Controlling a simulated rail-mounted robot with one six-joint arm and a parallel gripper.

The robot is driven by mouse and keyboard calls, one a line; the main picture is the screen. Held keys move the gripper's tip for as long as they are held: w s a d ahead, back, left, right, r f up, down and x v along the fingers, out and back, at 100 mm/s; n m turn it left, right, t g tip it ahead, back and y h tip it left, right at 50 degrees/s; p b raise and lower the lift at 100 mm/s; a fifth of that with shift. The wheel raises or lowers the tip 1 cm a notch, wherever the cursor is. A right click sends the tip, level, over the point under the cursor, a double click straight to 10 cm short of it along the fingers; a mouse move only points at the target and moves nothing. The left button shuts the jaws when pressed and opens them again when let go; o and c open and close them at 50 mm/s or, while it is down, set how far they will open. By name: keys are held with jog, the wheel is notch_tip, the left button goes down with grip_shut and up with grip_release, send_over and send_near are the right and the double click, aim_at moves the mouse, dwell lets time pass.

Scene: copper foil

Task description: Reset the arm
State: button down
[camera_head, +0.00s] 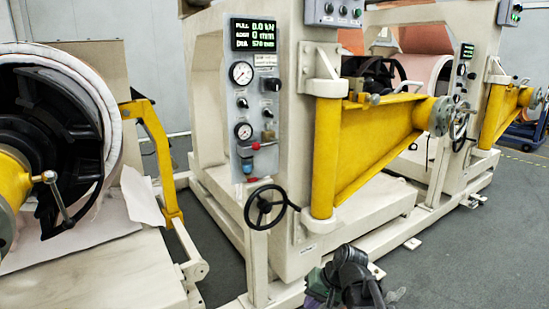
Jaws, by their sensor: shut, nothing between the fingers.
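My arm (352,276) shows at the bottom edge, right of centre, as a folded cluster of dark joints. The frame cuts off its lower part. My gripper (393,295) is a small grey shape at the right side of this cluster, low in the frame. It is shut and holds nothing. It appears apart from the machine behind it, over the grey floor.
A cream machine with a control panel (257,110), black handwheel (266,207) and yellow swing arm (370,140) stands behind my arm. A large roll (105,110) is at left. A second machine (470,110) stands at right. Grey floor (480,255) is open at lower right.

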jog(key=s+d+n+g+h+p, duration=0.1)
jog(key=s+d+h+p, duration=0.1)
jog(key=s+d+h, duration=0.7)
notch_tip(320, 180, up, 34)
jog(key=s+a+y+p, duration=0.1)
jog(key=a+y+p, duration=0.1)
jog(key=p, duration=3.2)
jog(key=shift+r+y, duration=0.2)
jog(key=shift+y, duration=0.4)
jog(key=c, duration=1.8)
grip_release()
jog(key=shift+s, duration=0.1)
jog(key=shift+c, duration=0.2)
